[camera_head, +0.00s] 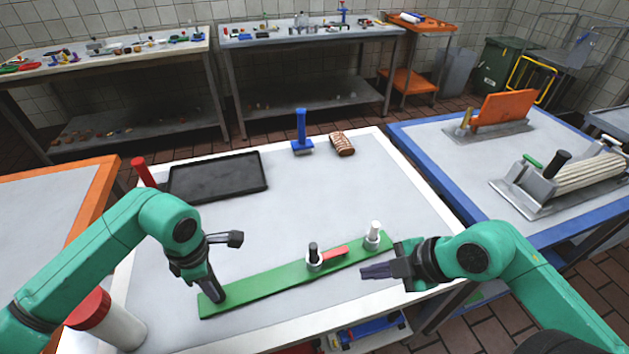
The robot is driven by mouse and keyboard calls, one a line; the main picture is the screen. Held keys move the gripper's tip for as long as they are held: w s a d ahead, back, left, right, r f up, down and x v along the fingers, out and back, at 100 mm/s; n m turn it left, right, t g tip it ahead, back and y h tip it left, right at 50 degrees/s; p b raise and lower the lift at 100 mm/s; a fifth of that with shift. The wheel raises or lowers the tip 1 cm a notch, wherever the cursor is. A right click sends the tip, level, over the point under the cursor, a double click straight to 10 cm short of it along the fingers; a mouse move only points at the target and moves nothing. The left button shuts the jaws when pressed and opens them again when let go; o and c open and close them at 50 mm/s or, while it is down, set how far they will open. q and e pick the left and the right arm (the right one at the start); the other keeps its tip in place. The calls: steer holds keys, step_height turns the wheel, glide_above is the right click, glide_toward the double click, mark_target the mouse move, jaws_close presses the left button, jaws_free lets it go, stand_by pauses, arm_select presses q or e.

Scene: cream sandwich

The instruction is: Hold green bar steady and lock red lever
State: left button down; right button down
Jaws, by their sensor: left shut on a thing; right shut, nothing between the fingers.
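The green bar (270,288) lies flat and slanted across the front of the white table. My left gripper (216,296) points down and is shut at the bar's left end; its fingers hide the exact spot they hold. The red lever (336,253) lies on the right half of the bar, beside a black-topped knob on a light round base (313,256). A white post on a light round base (373,237) stands near the bar's right end. My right gripper (364,271) is shut and empty, pointing left, just in front of the bar's right part and close to the lever.
A black tray (218,177), a blue-handled tool (301,134) and a brown loaf-like item (342,144) are at the back of the table. A red-lidded white jar (118,326) stands at the front left. The table's middle is clear. A blue-edged table (440,158) adjoins at right.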

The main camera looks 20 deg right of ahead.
arm_select(q)
steer(key=shift+c, duration=1.8)
jaws_free()
step_height(320, 180, up, 9)
steer(key=p, duration=0.5)
steer(key=o, duration=0.4)
steer(key=shift+c, duration=0.2)
steer(key=shift+w, duration=0.1)
